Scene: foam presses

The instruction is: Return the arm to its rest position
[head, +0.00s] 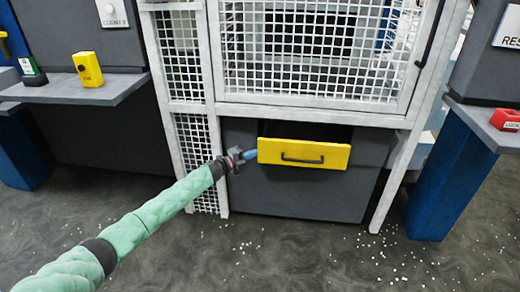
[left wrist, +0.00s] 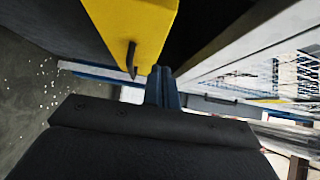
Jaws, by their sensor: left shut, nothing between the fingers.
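My left arm comes in from the lower left in the head view. Its gripper (head: 253,154) is at the left end of a yellow drawer front (head: 325,153) with a dark handle. The blue fingers are shut with nothing held. In the left wrist view the shut blue fingers (left wrist: 162,85) are close beside the yellow drawer front (left wrist: 135,25) and its dark handle (left wrist: 131,60). I cannot tell whether the fingers touch the panel. My right gripper is in neither view.
A white mesh guard (head: 310,50) stands above the drawer, with a dark opening behind the yellow front. A grey shelf (head: 90,92) at left holds a yellow box (head: 88,69). A red box (head: 506,119) sits at right. White bits (head: 395,265) litter the floor.

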